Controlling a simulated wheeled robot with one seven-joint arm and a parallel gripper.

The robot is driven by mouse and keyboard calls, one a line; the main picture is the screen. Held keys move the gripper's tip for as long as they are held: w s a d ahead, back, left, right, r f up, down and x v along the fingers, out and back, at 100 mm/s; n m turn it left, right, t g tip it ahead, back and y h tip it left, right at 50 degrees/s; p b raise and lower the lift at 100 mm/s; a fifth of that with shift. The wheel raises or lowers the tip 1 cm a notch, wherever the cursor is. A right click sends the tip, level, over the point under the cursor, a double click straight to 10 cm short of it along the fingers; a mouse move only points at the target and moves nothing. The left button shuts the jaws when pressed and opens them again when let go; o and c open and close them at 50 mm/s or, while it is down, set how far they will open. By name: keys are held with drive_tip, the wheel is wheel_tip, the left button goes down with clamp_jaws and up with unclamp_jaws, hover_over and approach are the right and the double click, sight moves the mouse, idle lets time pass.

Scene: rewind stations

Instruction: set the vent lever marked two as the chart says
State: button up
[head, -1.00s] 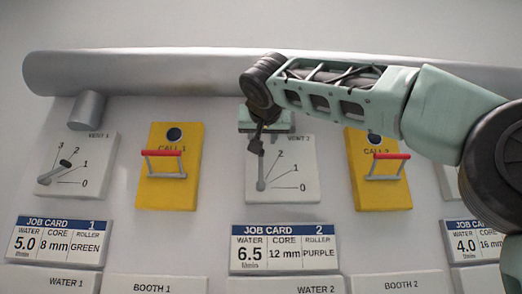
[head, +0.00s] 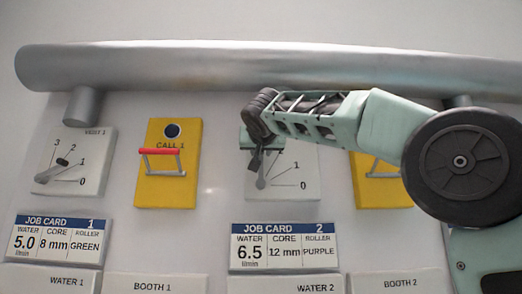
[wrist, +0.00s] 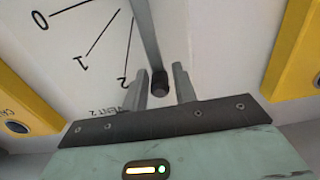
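The vent 2 plate (head: 302,187) is white with marked lines; its label is hidden behind my gripper in the head view. Its grey lever (wrist: 147,38) has a black knob (wrist: 160,83). In the wrist view, which shows the plate upside down, marks 0, 1 and 2 all lie left of the lever, so it stands past the 2 line; no 3 is visible. My gripper (wrist: 162,88) is open, one finger on each side of the knob, with small gaps. In the head view my gripper (head: 257,158) covers the lever's upper part.
Vent 1 plate (head: 98,150) is at left, its lever near 2. Yellow call panels with handles flank vent 2: call 1 (head: 153,195) and a partly hidden one (head: 365,198). Job card 2 (head: 284,247) below reads water 6.5, core 12 mm, roller purple. A grey pipe (head: 180,68) runs above.

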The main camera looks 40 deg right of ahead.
clamp_jaws()
